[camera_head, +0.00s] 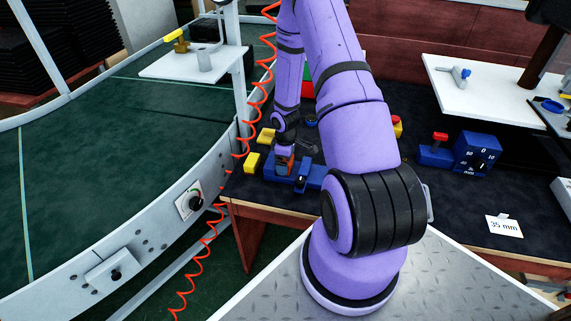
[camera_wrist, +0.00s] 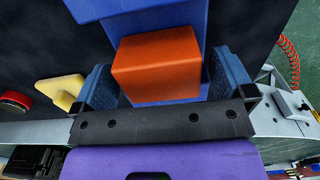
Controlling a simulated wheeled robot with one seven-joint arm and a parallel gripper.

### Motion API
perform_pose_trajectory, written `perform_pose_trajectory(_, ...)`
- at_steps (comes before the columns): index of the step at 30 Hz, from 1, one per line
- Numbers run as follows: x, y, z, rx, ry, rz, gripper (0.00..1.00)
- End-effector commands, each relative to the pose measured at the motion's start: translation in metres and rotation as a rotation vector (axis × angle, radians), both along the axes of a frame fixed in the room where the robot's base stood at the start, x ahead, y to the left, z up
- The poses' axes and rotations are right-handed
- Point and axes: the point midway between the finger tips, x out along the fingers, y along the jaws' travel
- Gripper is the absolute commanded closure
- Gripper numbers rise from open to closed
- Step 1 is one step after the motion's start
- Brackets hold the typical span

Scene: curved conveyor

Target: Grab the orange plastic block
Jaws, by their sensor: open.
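The orange block (camera_wrist: 155,65) is large in the middle of the wrist view. It sits on or against a blue piece (camera_wrist: 140,18), which shows behind it. My gripper (camera_wrist: 160,85) is open, with one dark blue finger on each side of the block. A gap shows at the left finger; whether the right finger touches cannot be told. In the head view, my gripper (camera_head: 284,153) is low over the dark table, and only a small orange part of the block (camera_head: 283,164) shows, mostly hidden by it.
Yellow blocks (camera_head: 252,162) lie left of my gripper near the table edge. A blue box with a dial (camera_head: 476,153) and a red-topped blue piece (camera_head: 436,149) stand to the right. The green curved conveyor (camera_head: 110,185) lies left, with a coiled red cable (camera_head: 255,100) beside it.

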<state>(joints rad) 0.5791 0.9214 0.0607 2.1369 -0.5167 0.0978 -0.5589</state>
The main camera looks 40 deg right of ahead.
Motion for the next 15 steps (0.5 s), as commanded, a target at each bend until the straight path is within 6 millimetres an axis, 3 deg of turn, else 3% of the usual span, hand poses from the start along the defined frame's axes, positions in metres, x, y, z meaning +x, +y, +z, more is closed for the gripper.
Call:
perform_pose_trajectory(4,-0.0003,-0.0001,-0.0119,0.000,0.000,0.000,0.00)
perform_pose_trajectory(11,0.0000,-0.0004,-0.0131,-0.001,-0.001,0.000,0.00)
perform_pose_trajectory(12,0.0001,-0.0003,-0.0131,-0.001,-0.001,0.000,0.02)
perform_pose_trajectory(15,0.0001,-0.0003,-0.0130,-0.001,-0.001,0.000,0.25)
